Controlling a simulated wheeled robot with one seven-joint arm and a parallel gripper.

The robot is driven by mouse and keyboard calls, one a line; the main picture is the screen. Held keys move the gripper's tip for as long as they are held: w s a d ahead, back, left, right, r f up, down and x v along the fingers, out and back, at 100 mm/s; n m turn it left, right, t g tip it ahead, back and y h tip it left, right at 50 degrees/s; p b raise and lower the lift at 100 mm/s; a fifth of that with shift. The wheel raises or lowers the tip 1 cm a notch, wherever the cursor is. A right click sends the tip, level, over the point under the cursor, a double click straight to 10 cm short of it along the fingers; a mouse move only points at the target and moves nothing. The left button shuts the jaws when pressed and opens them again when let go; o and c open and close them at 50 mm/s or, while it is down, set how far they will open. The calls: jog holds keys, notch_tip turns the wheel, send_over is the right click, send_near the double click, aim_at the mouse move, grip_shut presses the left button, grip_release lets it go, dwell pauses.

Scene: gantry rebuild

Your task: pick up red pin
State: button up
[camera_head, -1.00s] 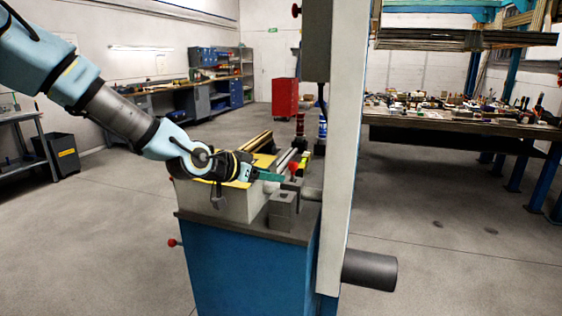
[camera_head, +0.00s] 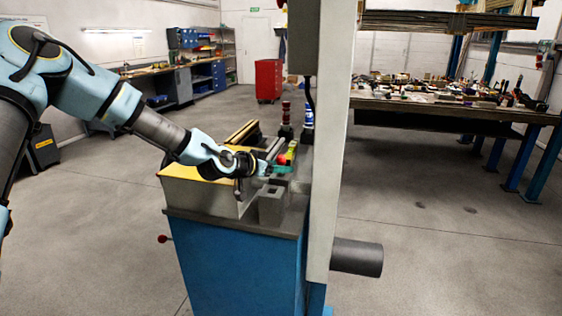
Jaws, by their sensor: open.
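The red pin (camera_head: 282,160) shows as a small red spot on top of the blue machine bench (camera_head: 238,262), beside a grey block. My gripper (camera_head: 281,169) reaches in from the left, low over the bench top, with its teal fingers at the red pin. The jaws are open. The fingers are small in this view and partly cover the pin's lower part. I cannot tell whether they touch it or whether it lies between them.
A grey block (camera_head: 271,206) stands at the bench's front edge. A white post (camera_head: 331,140) rises just right of the gripper. Dark bottles (camera_head: 286,122) stand behind. A cluttered worktable (camera_head: 430,104) is at the right.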

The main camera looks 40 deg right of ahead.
jog(key=shift+d+f, duration=0.25)
jog(key=shift+d, duration=0.2)
grip_shut()
dwell(0.4)
